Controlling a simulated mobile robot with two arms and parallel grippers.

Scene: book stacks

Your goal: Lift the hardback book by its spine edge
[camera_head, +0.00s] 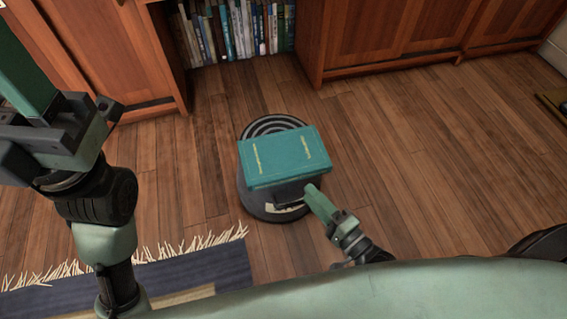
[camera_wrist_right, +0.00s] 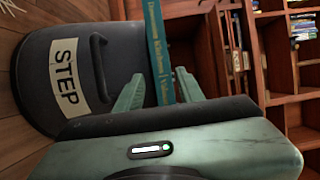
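The hardback book (camera_head: 284,156) is teal with pale yellow bands. It lies flat on a dark round step stool (camera_head: 247,201), its spine facing my right gripper (camera_head: 314,192). In the right wrist view, the stool (camera_wrist_right: 30,60) has a label reading STEP, and the book's lettered spine (camera_wrist_right: 158,45) shows between the two green fingers of the right gripper (camera_wrist_right: 160,80). Those fingers stand apart, one on each side of the spine; I see no clear grip. My left gripper (camera_head: 28,72) is at the upper left, away from the book, its fingertips cut off.
A low shelf of books (camera_head: 235,32) stands behind the stool, between wooden cabinets (camera_head: 375,35). A dark fringed rug (camera_head: 215,270) lies at the lower left. The wooden floor (camera_head: 400,170) right of the stool is clear.

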